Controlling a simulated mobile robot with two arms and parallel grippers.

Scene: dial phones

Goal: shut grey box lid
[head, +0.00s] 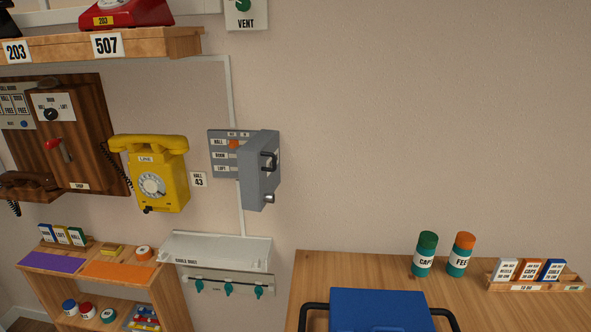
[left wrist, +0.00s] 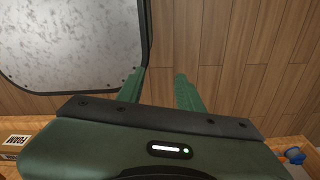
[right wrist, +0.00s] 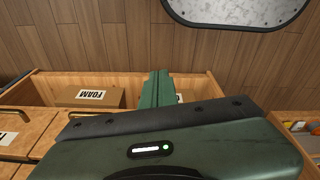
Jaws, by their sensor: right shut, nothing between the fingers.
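The grey box (head: 222,160) is on the wall in the middle of the head view, with labelled rows and a small orange piece inside. Its grey lid (head: 259,180) stands open, swung out from the wall on the right side, with a dark handle and a round metal knob on it. Neither gripper shows in the head view. My left gripper (left wrist: 160,82) is open and empty over wooden floor boards. My right gripper (right wrist: 158,82) is shut with its fingers together, over a wooden crate. The grey box is in neither wrist view.
A yellow dial phone (head: 155,175) hangs left of the box. A white tray (head: 216,250) and a hook rail (head: 222,283) are below it. A wooden table (head: 345,268) with two jars and a blue case (head: 380,312) stands lower right. The crate (right wrist: 205,82) holds foam boxes.

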